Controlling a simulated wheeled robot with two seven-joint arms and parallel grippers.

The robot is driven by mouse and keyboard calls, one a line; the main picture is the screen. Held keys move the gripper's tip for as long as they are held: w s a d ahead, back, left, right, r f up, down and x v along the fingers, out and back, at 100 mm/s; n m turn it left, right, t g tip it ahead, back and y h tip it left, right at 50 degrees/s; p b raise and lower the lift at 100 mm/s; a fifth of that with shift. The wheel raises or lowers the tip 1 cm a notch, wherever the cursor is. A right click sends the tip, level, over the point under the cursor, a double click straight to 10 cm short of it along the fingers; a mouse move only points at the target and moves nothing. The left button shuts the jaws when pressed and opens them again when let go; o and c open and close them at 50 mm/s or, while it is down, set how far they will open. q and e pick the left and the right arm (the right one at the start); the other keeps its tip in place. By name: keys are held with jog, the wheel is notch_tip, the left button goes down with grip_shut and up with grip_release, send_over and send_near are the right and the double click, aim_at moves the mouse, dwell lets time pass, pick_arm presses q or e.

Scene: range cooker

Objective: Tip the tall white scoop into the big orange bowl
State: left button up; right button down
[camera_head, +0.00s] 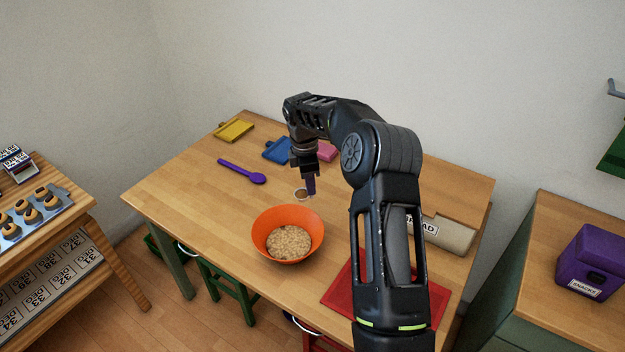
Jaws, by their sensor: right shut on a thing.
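The big orange bowl (262,227) stands on the wooden table and holds a heap of pale, grainy stuff. My right gripper (310,188) points down just behind the bowl, as seen from here. It is shut on the white scoop (303,199), of which a small pale round rim with brownish contents shows at the fingertips. The scoop looks upright, beyond the bowl's far rim and not over it. The gripper hides most of the scoop, and I cannot tell whether it touches the table. My left gripper is out of view.
A purple spoon (242,172) lies left of the gripper. Yellow (233,130), blue (276,150) and pink (326,151) boards lie along the back. The table's left front is clear.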

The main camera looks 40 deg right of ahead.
jog(key=a+h, duration=0.1)
jog(key=a+f+h, duration=0.1)
jog(key=a, duration=0.1)
jog(key=s+a+f+t+h, duration=0.1)
jog(key=shift+a+f+h, duration=0.15)
jog(key=shift+h, duration=0.25)
jog(key=h+b, duration=0.1)
jog(key=b, duration=0.2)
jog(key=a+h+b, duration=0.1)
jog(key=b, duration=0.3)
jog(key=shift+s+f, duration=0.15)
jog(key=shift+f, duration=0.15)
dwell(0.5)
jog(key=shift+r+t, duration=0.1)
jog(key=shift+t, duration=0.2)
dwell(0.6)
